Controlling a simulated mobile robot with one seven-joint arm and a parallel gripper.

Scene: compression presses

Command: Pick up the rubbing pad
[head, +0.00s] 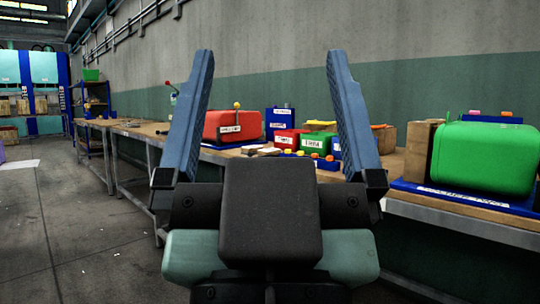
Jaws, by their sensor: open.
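My gripper (271,62) is in the middle of the head view, with its two blue fingers spread wide and nothing between them. It is in front of the long workbench (440,215) that runs along the wall. I cannot make out which thing is the rubbing pad. Several small pale and brown pieces (268,151) lie on the bench beyond the fingers, too small to name. My gripper and its wrist hide part of the bench.
A red box (228,125), a green bin (320,142), a blue bin (280,117) and a large green case (485,158) stand on the bench. Blue shelving (92,105) is at the back left. The floor (70,220) to the left is mostly clear.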

